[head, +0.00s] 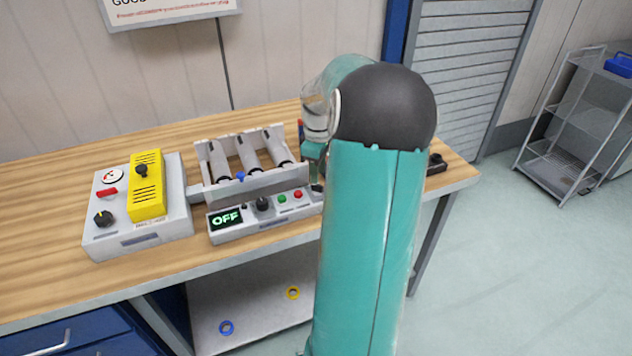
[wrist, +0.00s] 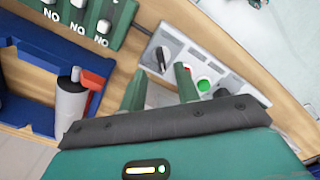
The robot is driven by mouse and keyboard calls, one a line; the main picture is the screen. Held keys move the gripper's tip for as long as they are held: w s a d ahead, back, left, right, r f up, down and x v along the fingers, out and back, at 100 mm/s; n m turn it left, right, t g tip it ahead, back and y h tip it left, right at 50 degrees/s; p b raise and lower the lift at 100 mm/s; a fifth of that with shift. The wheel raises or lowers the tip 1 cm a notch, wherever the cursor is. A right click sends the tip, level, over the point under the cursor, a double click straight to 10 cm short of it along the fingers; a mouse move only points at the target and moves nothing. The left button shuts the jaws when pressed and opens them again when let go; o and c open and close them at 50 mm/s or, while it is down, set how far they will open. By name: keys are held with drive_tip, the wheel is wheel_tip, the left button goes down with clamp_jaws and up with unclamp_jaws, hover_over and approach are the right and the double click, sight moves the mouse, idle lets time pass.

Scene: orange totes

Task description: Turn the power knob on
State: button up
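A grey control panel (head: 235,232) sits on the wooden bench, its display (head: 226,219) reading OFF in green. It bears a black knob (head: 262,204), a green button (head: 282,198) and a red button (head: 298,194). Its right end is partly hidden by my arm. In the wrist view, a dark knob (wrist: 160,57) on a light grey panel lies just beyond the gap between my fingers, with a green button (wrist: 203,86) to its right. My gripper (wrist: 160,85) is open and empty, fingers apart. I cannot read which knob is labelled power.
A grey box (head: 140,240) with a gauge, another black knob (head: 104,218) and a yellow unit (head: 147,185) stands at the left. A white rack (head: 215,186) with several cylinders is behind the panel. A blue tray (wrist: 30,75) and green NO unit (wrist: 122,14) show in the wrist view.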

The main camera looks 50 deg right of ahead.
sight(317, 189)
drive_tip(key=shift+w+a+f, duration=0.1)
drive_tip(key=shift+f, duration=2.15)
clamp_jaws()
